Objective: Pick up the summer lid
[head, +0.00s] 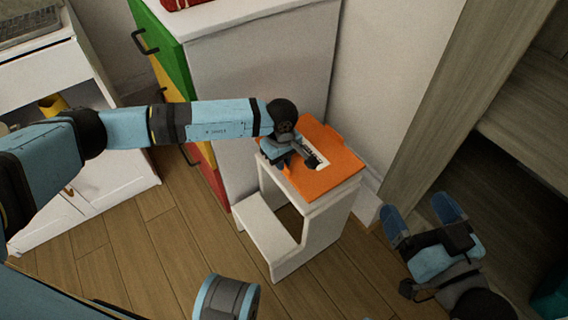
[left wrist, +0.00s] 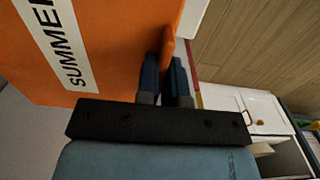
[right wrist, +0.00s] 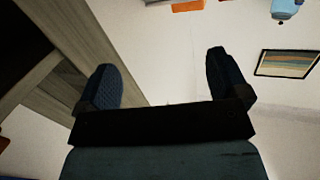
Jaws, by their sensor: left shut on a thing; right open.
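The summer lid (head: 335,165) is a flat orange piece with a white label, lying over the top of a white step stool (head: 313,215). I cannot tell whether the lid touches the stool. My right gripper (head: 423,215) is open and empty, right of the stool.
A white cabinet (head: 110,175) is at the left. A wooden shelf unit (head: 430,110) stands at the right. The wooden floor (head: 145,255) before the stool is clear.

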